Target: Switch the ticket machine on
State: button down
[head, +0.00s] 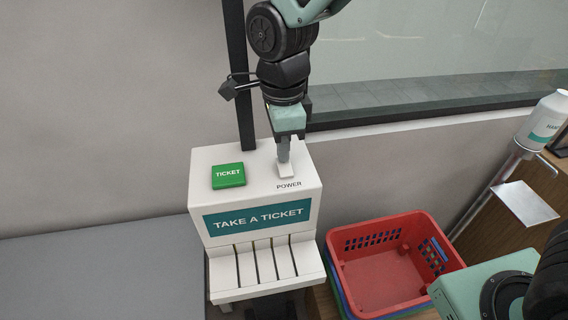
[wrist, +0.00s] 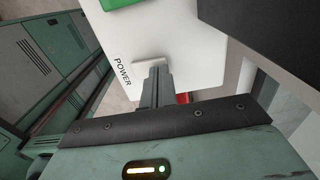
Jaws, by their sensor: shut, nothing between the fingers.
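The white ticket machine (head: 257,180) stands below my arm, with a teal "TAKE A TICKET" sign on its front. On its top are a green TICKET button (head: 228,175) at the left and a small white power switch (head: 286,171) at the right, above the printed word POWER. My gripper (head: 284,157) is shut and empty, pointing down at the switch. Its tips overlap the switch in the head view; I cannot tell whether they touch it. In the wrist view the closed fingers (wrist: 157,72) hide part of the switch (wrist: 150,59). I cannot tell which way the switch is set.
A red basket (head: 385,275) stands to the right of the machine. A grey surface (head: 100,275) lies to the left. A white dispenser bottle (head: 543,120) is on a stand at the far right. A wall and a window are behind the machine.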

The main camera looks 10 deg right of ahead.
jog(key=shift+f, duration=0.35)
jog(key=shift+r, duration=0.15)
jog(key=shift+r+p, duration=2.65)
jog(key=shift+r, duration=0.8)
jog(key=shift+s+f+n, duration=0.2)
jog(key=shift+n, duration=0.1)
jog(key=s+d+f+n+b, duration=0.2)
jog(key=s+f+n+b, duration=0.2)
jog(key=s+n, duration=0.5)
jog(key=s+d+f+n+b, duration=0.3)
jog(key=s+n, duration=0.6)
jog(key=n, duration=0.7)
jog(key=f+b, duration=0.1)
jog(key=b, duration=0.1)
jog(key=shift+s+d+f+y+b, duration=0.2)
jog(key=shift+s+f+y+b, duration=0.1)
jog(key=shift+b, duration=0.1)
